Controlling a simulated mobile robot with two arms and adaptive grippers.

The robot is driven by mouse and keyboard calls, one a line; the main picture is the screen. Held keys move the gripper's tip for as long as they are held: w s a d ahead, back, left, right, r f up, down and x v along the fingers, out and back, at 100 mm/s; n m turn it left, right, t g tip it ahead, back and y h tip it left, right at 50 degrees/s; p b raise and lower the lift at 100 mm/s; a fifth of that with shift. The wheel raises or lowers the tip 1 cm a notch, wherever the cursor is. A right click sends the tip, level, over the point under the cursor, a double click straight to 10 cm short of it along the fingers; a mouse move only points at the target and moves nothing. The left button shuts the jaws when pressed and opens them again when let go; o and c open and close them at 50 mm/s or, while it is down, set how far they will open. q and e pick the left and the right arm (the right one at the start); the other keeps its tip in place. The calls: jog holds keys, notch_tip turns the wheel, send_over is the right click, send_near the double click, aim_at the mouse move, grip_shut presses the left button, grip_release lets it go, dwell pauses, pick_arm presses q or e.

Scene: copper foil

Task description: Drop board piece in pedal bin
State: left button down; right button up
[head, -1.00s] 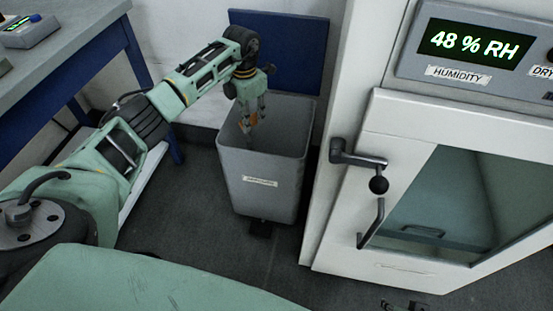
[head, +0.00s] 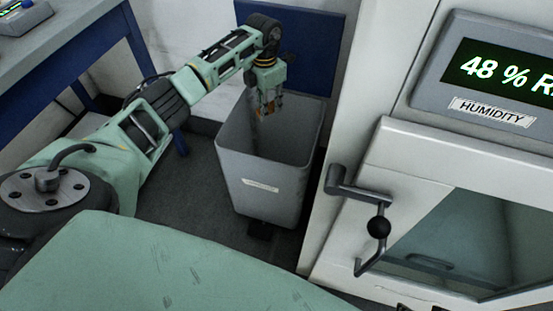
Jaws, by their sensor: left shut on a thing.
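The pedal bin (head: 262,195) is a grey tapered container on the floor with a white label on its front. Its top is open and its pedal (head: 260,229) shows at the base. My left gripper (head: 268,108) hangs from the left over the bin's mouth, fingers pointing down. My right gripper is not in view.
A blue panel (head: 309,50) stands upright behind the bin; whether it is the lid is unclear. A white humidity cabinet (head: 400,150) with a dark handle (head: 357,187) stands close on the right. A blue-legged bench (head: 75,45) is at upper left.

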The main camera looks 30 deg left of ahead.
pick_arm(q)
notch_tip(320, 180, down, 2)
jog(key=shift+f+b, duration=0.1)
jog(key=shift+b, duration=0.6)
jog(key=shift+f, duration=0.1)
jog(key=shift+f+b, duration=0.65)
jog(key=shift+f, duration=0.05)
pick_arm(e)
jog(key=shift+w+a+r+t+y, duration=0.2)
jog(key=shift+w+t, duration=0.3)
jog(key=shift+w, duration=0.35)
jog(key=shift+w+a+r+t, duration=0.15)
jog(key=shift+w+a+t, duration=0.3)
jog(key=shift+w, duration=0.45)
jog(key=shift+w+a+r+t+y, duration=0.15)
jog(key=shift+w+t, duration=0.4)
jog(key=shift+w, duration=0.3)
pick_arm(q)
jog(key=c, duration=1.4)
grip_release()
notch_tip(320, 180, up, 12)
jog(key=shift+s+f, duration=0.1)
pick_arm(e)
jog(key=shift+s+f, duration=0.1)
